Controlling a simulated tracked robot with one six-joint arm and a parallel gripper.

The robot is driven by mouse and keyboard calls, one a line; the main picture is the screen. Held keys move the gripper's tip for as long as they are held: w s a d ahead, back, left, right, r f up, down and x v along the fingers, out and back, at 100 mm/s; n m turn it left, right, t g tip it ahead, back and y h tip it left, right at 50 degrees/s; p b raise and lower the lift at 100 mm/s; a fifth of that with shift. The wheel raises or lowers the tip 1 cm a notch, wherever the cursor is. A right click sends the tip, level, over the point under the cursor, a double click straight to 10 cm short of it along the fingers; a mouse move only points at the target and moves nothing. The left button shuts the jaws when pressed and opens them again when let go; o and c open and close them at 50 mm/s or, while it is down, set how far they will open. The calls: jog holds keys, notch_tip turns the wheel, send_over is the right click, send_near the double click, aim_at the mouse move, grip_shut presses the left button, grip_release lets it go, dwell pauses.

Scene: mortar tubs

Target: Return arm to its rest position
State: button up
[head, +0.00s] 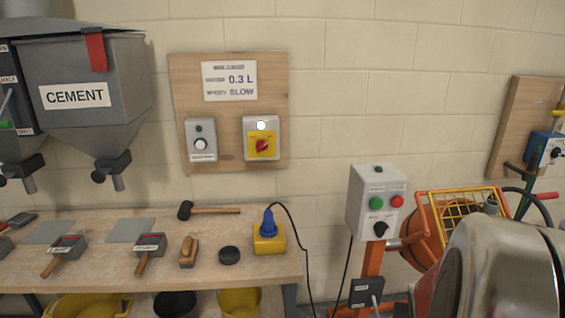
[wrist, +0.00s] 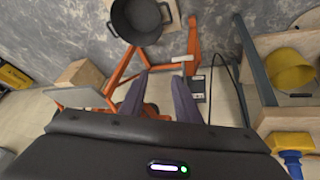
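My gripper (wrist: 161,76) shows in the wrist view, with its two dark fingers pointing up the picture. The fingers are apart and nothing is between them. The gripper does not show in the head view. A large grey rounded body fills the lower right of the head view; I cannot tell for certain whether it is part of my arm.
A workbench (head: 75,279) with tools stands at left under a cement hopper (head: 72,85). A control box (head: 377,201) and an orange mixer with a yellow grid (head: 462,204) stand at right. The wrist view shows a black bucket (wrist: 137,20) and a yellow tub (wrist: 291,72).

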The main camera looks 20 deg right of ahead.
jog(key=w+a+r+n+t+y, duration=0.1)
jog(key=a+r+n, duration=0.2)
jog(key=a, duration=0.8)
jog(key=w+a+r+n+y, duration=0.1)
jog(key=a+r+n+y, duration=0.1)
jog(key=a+r, duration=0.6)
jog(key=w+a+r+n+t+y, duration=0.1)
jog(key=a+r, duration=0.5)
jog(key=a, duration=1)
jog(key=n+y, duration=0.1)
jog(key=n, duration=0.1)
jog(key=shift+r+n+t, duration=0.15)
jog(key=shift+n+t, duration=0.15)
jog(key=shift+n, duration=0.1)
jog(key=shift+s, duration=0.15)
